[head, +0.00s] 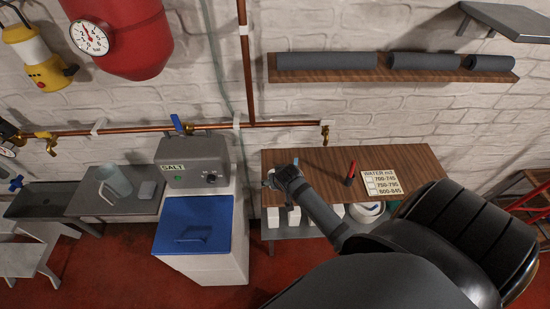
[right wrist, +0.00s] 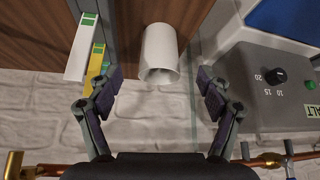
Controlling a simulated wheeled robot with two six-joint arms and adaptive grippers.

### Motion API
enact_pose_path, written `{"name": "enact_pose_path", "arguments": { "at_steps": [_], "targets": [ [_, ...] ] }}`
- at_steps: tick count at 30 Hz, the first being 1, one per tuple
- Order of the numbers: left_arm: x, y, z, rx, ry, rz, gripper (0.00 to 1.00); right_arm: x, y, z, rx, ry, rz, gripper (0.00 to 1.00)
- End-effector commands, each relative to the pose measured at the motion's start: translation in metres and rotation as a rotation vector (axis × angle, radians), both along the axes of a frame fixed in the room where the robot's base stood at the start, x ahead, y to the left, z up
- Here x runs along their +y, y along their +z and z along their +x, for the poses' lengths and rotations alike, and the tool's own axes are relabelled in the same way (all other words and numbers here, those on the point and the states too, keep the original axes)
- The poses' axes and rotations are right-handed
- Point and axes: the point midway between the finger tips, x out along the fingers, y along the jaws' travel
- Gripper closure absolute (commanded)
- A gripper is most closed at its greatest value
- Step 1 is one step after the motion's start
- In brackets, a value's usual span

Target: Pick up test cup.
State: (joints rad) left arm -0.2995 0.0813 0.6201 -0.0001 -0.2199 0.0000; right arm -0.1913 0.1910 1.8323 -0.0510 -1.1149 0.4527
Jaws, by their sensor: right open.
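A white cylindrical cup (right wrist: 160,48) shows in the right wrist view by the edge of the brown wooden table top (right wrist: 200,12). It lies between the two spread fingers of my right gripper (right wrist: 160,80), with a gap on each side. In the head view my right gripper (head: 271,181) is over the left end of the wooden table (head: 330,155), and I cannot make out the cup there. My right gripper is open and holds nothing. My left gripper is not in view.
A grey salt unit with a blue lid (head: 195,225) stands left of the table. A red pen-like object (head: 351,170) and a water hardness card (head: 379,183) are on the table. A clear jug (head: 116,183) stands further left. Copper pipes (head: 130,130) run along the wall.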

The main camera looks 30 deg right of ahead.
Motion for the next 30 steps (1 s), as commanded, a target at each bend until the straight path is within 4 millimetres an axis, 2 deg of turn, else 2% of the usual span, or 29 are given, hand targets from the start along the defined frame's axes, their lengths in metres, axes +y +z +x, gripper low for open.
{"name": "enact_pose_path", "arguments": {
  "at_steps": [3,11,15,19,27,30],
  "targets": [
    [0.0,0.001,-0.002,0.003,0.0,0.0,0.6,-0.003,-0.012,0.008,0.0,0.0,0.0,0.21],
    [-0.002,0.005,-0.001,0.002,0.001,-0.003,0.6,-0.006,-0.021,0.016,0.001,0.001,0.0,0.21],
    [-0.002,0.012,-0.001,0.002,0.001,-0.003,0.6,-0.012,-0.036,0.03,0.001,0.001,0.0,0.21],
    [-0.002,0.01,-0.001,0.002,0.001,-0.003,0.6,-0.014,-0.052,0.038,0.001,0.002,0.0,0.21],
    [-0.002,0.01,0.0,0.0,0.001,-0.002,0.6,-0.015,-0.056,0.04,-0.001,0.003,0.0,0.21],
    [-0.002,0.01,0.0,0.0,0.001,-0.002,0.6,-0.015,-0.056,0.04,-0.001,0.003,0.0,0.33]
  ]
}}
